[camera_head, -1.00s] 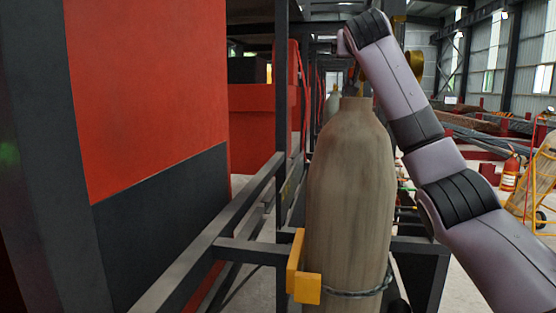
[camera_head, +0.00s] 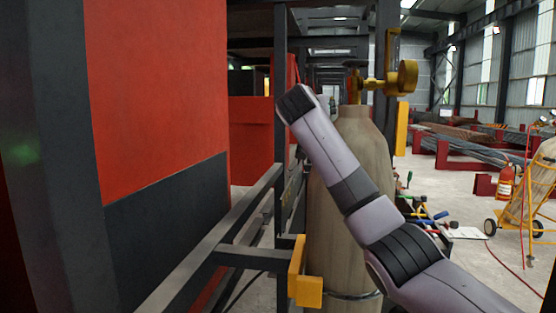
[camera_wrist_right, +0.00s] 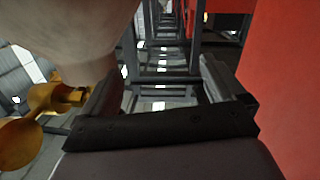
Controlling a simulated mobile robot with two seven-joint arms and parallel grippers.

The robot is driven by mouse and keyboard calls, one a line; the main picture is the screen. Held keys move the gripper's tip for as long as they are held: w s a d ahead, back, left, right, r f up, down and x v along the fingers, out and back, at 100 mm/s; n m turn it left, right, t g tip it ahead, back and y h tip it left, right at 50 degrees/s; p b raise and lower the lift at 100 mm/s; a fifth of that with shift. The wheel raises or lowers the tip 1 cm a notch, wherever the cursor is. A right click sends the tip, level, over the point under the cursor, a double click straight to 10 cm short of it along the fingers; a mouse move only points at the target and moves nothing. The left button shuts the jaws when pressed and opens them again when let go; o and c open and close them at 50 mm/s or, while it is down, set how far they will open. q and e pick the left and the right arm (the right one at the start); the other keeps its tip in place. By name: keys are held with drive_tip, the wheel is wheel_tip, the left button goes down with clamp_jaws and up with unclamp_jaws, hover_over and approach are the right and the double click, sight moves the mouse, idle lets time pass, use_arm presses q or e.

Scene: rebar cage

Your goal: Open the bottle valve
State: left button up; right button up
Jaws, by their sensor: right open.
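The gas bottle (camera_head: 360,128) stands upright, a worn beige cylinder partly hidden behind my right arm. On its top is the brass valve (camera_head: 353,84), with a gold regulator (camera_head: 404,78) sticking out to the right. In the right wrist view the bottle (camera_wrist_right: 75,30) fills the upper left, and brass fittings (camera_wrist_right: 45,100) show at the left edge. My right gripper (camera_wrist_right: 163,68) is open, with nothing between its fingers; one finger is close to the bottle's edge, and I cannot tell if they touch. In the head view its fingers are hidden. My left gripper is not in view.
A dark steel frame (camera_head: 235,215) and a red-and-black panel (camera_head: 155,90) stand left of the bottle. A yellow bracket (camera_head: 305,285) sits at its lower side. Tools lie on the floor to the right, near a fire extinguisher (camera_head: 506,183) and a yellow trolley (camera_head: 535,205).

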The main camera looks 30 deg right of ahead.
drive_tip(key=w+a+f+n, duration=0.1)
drive_tip(key=w+a+f, duration=0.1)
drive_tip(key=f, duration=0.3)
drive_tip(key=w+a+f, duration=0.3)
drive_tip(key=f, duration=0.3)
drive_tip(key=shift+a+f+n, duration=0.3)
drive_tip(key=shift+a+n, duration=0.1)
